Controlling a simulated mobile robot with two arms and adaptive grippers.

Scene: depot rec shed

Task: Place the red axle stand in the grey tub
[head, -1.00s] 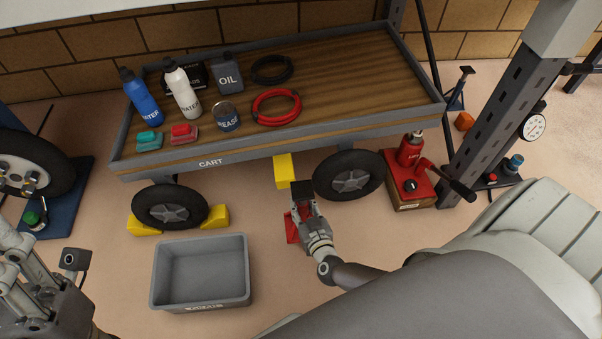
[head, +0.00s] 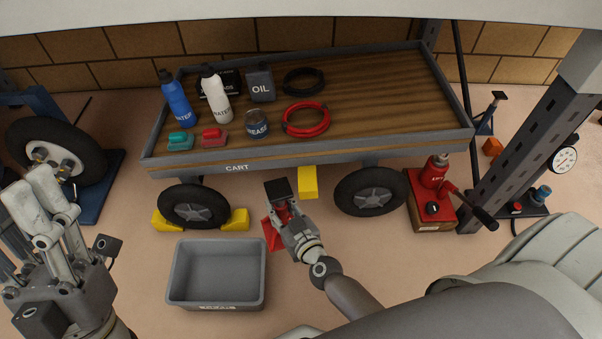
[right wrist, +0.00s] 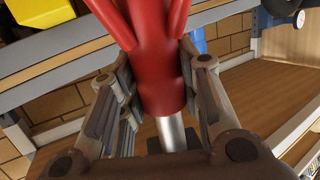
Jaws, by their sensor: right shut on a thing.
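The red axle stand (head: 270,236) is in my right gripper (head: 286,212), in front of the cart between its two wheels. The gripper hides part of it in the head view. In the right wrist view, the fingers close on both sides of its red column (right wrist: 158,75), with its splayed legs above and silver post below. The empty grey tub (head: 217,303) stands on the floor just left of the stand. My left gripper (head: 45,205) is at the left edge, away from both; its finger gap is unclear.
The wooden cart (head: 390,152) carries bottles, cans and coiled hoses behind the tub. Yellow chocks (head: 235,220) sit by its left wheel, another yellow chock (head: 308,183) nearer the right wheel. A red jack (head: 434,174) stands on a box at right, beside a grey post.

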